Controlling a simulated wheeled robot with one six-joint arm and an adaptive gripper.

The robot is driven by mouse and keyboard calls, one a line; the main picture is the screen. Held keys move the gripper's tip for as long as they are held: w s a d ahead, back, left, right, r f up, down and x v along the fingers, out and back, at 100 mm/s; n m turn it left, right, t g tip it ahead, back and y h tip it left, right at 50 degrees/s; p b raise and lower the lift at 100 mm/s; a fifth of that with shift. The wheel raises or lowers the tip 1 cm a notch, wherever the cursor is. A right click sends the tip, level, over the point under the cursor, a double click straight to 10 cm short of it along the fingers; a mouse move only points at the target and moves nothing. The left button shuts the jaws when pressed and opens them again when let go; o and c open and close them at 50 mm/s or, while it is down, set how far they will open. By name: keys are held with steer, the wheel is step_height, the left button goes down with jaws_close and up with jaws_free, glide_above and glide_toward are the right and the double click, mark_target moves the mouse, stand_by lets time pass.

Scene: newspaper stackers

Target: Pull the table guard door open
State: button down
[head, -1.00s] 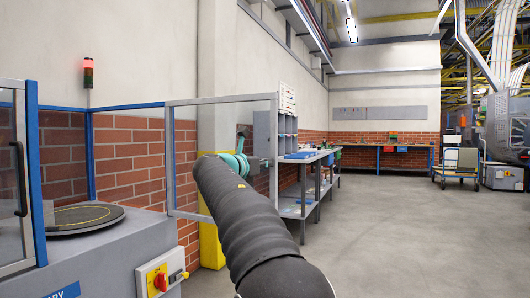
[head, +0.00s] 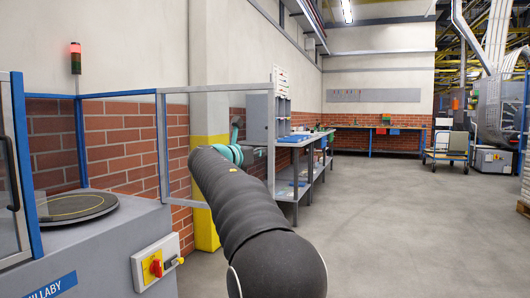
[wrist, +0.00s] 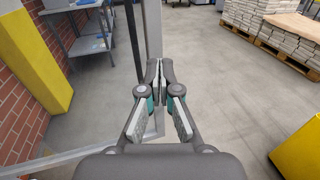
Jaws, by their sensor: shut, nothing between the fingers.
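The table guard door is a clear pane in a grey frame (head: 272,112). In the head view it stands swung out to the right of the table's blue-framed guard. In the wrist view its grey upright (wrist: 153,25) runs down behind my fingers, with a long black handle bar (wrist: 134,40) just left of it. My gripper (wrist: 161,68) is shut and empty, its fingertips close to the upright. I cannot tell whether they touch it. In the head view my arm hides most of the gripper and the lower part of the door.
Another guard panel with a black handle (head: 11,172) stands at far left. A yellow-based pillar (head: 205,228) and shelving (head: 300,172) lie beyond the door. Open floor lies to the right.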

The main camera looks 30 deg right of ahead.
steer(key=v, duration=0.9)
steer(key=shift+a, duration=0.1)
step_height(320, 180, down, 13)
steer(key=a+m+g+y, duration=0.1)
steer(key=a+m+y, duration=0.1)
steer(key=m+y, duration=0.35)
steer(key=s+a+f+m+g+y, duration=0.2)
steer(key=s+a+f+m, duration=0.1)
steer(key=s+f+m, duration=0.5)
steer(key=s+a+f+m+y, duration=0.2)
steer(key=s+a+f+m, duration=0.1)
steer(key=s, duration=0.7)
steer(key=s+a+f+m+y, duration=0.2)
steer(key=s+f+m+y, duration=0.1)
steer(key=s, duration=0.7)
steer(key=s+a+f+m+y, duration=0.3)
steer(key=s+f, duration=0.3)
steer(key=s, duration=0.5)
steer(key=shift+a+f+m, duration=0.2)
steer(key=shift+a+m, duration=0.15)
steer(key=shift+m, duration=0.3)
